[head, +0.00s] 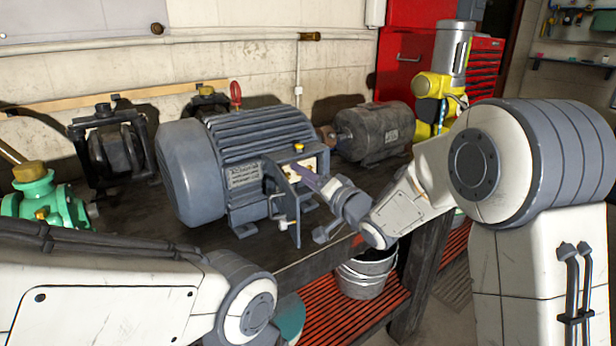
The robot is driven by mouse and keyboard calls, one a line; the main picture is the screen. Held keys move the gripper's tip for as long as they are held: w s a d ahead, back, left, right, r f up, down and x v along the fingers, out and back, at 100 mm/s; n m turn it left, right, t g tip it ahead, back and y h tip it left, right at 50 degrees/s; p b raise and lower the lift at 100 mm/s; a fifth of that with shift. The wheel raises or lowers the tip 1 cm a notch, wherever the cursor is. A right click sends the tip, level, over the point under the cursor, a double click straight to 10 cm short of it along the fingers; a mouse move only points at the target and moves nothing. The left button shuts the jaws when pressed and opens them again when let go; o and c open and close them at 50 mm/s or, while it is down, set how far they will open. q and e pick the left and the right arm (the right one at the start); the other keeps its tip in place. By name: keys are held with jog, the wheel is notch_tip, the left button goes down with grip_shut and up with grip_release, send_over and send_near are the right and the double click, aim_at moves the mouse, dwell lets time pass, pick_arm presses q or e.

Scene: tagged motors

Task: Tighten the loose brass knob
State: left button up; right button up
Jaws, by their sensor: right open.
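A large grey motor (235,165) stands on the dark workbench. Its side terminal box (308,166) is open, with a cream inside and small brass parts that are too small to make out. A small brass knob (298,147) shows at the top of the box. A grey cover plate (287,205) stands swung out in front of the box. My right gripper (318,203) is open beside the box and plate, with one finger reaching toward the box opening. I cannot tell whether it touches anything. My left arm crosses the lower left, and its gripper is out of view.
A smaller dark motor (374,132) is behind on the right. A black machine (112,150) and a green pump (42,200) stand at left. A metal bucket (362,277) sits below on the red slatted shelf (340,312). A yellow-and-grey device (440,85) stands behind my right arm.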

grip_shut()
jog(key=m+p, duration=0.4)
jog(key=shift+d+m, duration=0.1)
jog(key=shift+m, duration=0.2)
grip_release()
